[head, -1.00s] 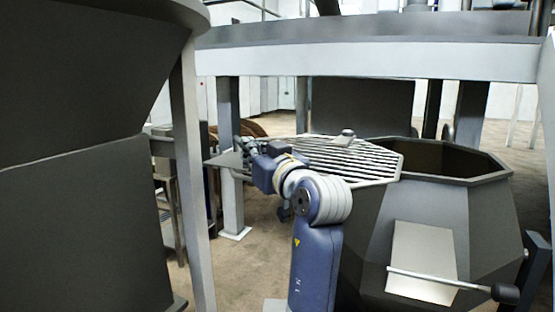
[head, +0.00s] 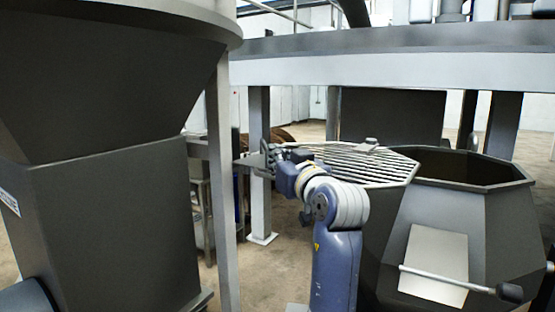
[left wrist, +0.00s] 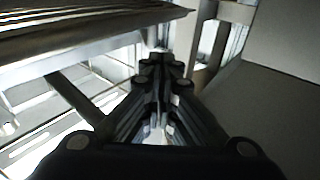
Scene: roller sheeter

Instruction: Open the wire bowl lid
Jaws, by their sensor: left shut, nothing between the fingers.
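The wire bowl lid (head: 345,162) is a flat grid of light metal bars. In the head view it lies level, extending left of the dark bowl (head: 440,215). Much of the bowl's opening (head: 465,166) shows uncovered at the right. A small block (head: 370,145) sits on the lid's far side. My left gripper (head: 268,154) is at the lid's left end, partly hidden by its own wrist; I cannot tell whether it touches the lid. In the left wrist view its fingers (left wrist: 160,72) are together with nothing between them. My right gripper is not in view.
A large dark hopper (head: 110,200) fills the left side. A grey post (head: 222,190) stands between it and my left arm. A wide beam (head: 400,70) crosses behind the bowl. A lever with a black knob (head: 508,292) sticks out at the bowl's front.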

